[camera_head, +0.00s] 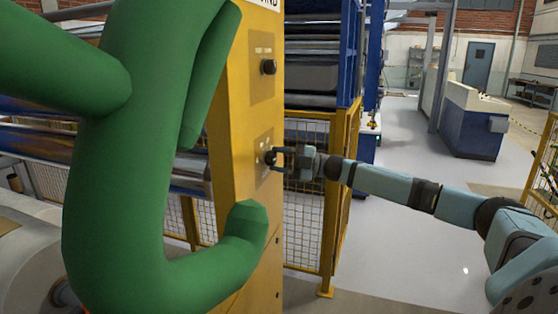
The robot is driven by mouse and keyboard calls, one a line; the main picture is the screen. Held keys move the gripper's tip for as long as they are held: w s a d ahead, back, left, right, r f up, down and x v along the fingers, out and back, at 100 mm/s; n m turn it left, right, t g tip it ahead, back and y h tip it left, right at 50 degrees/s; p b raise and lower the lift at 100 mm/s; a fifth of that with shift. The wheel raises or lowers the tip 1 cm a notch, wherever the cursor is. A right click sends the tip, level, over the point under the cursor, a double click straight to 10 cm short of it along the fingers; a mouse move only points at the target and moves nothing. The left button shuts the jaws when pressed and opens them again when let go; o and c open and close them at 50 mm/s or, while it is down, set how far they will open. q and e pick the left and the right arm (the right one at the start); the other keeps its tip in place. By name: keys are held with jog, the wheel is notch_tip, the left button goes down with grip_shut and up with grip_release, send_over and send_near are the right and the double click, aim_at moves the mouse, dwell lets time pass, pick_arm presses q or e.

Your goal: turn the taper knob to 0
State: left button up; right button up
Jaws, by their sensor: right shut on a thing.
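A yellow control post (230,130) stands at the centre left with two dark knobs on its face. The upper knob (268,67) is free, with a small label above it that is too small to read. The lower knob (270,158) is at the tip of my right gripper (279,157), which comes in from the right and is shut on it. I cannot tell which knob is the taper knob, or read its setting. My left gripper is not in view.
A large green pipe-like shape (130,180) fills the left foreground and hides part of the post. A yellow mesh fence (305,215) stands behind the post. Rollers show behind it. Grey floor (400,245) is open at the right, with a blue-and-white cabinet (470,130) farther back.

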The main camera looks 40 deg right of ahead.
jog(key=o, duration=0.9)
jog(key=b+v, duration=0.1)
jog(key=v, duration=1.2)
jog(key=shift+s+d, duration=0.2)
jog(key=shift+s, duration=0.1)
